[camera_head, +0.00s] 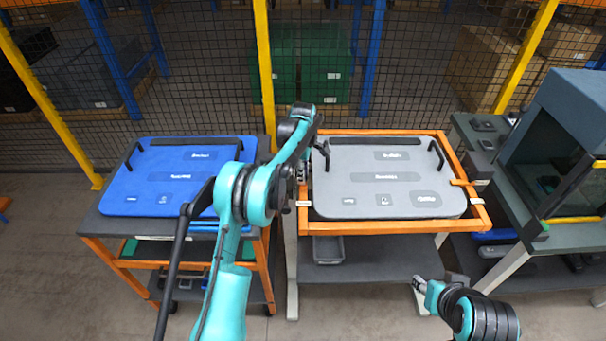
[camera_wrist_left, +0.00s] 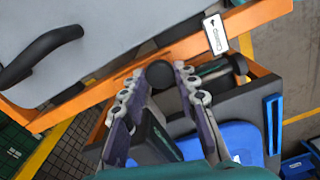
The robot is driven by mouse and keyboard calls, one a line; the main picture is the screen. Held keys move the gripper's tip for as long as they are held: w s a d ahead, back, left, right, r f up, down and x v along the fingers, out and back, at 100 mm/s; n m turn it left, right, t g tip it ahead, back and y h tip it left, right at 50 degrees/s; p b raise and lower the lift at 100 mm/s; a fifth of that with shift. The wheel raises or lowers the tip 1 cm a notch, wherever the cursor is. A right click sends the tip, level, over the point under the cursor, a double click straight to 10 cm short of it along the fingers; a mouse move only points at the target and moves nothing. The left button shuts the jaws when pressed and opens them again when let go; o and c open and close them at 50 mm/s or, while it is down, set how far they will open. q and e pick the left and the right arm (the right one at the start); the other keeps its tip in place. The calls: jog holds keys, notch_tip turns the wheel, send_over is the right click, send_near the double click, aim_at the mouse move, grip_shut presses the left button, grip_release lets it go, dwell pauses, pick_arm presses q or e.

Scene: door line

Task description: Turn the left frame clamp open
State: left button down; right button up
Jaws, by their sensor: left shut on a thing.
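The grey door panel (camera_head: 385,180) lies flat in an orange frame (camera_head: 395,228) on the middle stand. My left gripper (camera_head: 303,172) reaches down at the frame's left side and hides most of the left clamp there. In the left wrist view my left gripper (camera_wrist_left: 162,82) has its fingers on both sides of a round black knob (camera_wrist_left: 159,73), the left frame clamp's, and is shut on it. How far the clamp is turned cannot be told. My right gripper (camera_head: 418,287) hangs low in front of the stand, apart from everything; its fingers are too small to read.
An orange clamp (camera_head: 462,182) lies across the frame's right edge. A blue panel (camera_head: 165,180) lies on a cart at left, close to my left arm. A dark machine (camera_head: 560,130) stands at right. Mesh fencing (camera_head: 400,60) closes the back. The front floor is clear.

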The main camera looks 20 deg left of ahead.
dwell(0.5)
pick_arm(q)
jog(key=c, duration=1.1)
grip_release()
jog(key=shift+c, duration=0.2)
notch_tip(320, 180, up, 12)
